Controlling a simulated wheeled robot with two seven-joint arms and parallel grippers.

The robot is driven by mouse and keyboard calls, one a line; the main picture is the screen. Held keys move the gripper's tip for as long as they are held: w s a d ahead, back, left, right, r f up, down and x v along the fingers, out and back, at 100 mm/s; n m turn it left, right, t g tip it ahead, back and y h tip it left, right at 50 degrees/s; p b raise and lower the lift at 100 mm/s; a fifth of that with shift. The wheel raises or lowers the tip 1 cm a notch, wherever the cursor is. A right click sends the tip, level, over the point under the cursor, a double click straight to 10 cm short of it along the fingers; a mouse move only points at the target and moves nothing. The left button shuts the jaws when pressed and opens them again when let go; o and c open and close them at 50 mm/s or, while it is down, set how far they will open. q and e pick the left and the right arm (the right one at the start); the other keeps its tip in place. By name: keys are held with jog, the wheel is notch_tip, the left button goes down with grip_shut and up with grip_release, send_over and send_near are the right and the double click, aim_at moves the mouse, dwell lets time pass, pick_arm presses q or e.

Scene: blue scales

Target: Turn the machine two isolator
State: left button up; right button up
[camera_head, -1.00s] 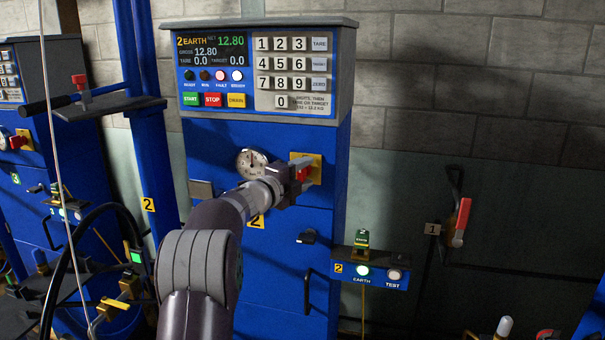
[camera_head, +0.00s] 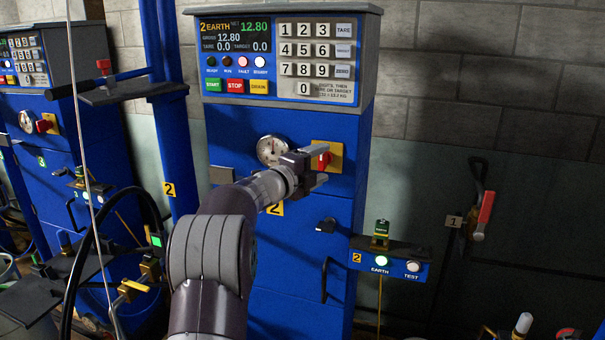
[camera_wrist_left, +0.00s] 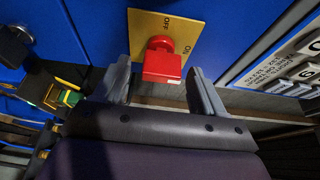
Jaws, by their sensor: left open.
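The machine two isolator is a red rotary handle (camera_head: 324,161) on a yellow plate (camera_head: 336,148), on the blue front of the cabinet under the keypad. In the left wrist view the red handle (camera_wrist_left: 162,62) sits on the yellow plate (camera_wrist_left: 180,27) marked OFF and ON. My left gripper (camera_head: 322,164) is at the isolator, its fingers open on either side of the red handle. In the wrist view the fingers (camera_wrist_left: 158,85) show gaps on both sides of the handle, with no clear contact. My right gripper is in neither view.
A round gauge (camera_head: 273,150) is just left of the isolator. A black knob (camera_head: 326,225) and a door handle (camera_head: 325,280) are below. An earth/test box (camera_head: 390,262) stands out at lower right. A red-handled lever (camera_head: 485,212) is on the wall. A hanging cable (camera_head: 75,120) crosses the left.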

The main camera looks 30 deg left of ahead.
pick_arm(q)
jog(key=s+a+b, duration=0.1)
jog(key=s, duration=0.9)
jog(key=shift+s+a, duration=0.25)
jog(key=shift+a, duration=0.1)
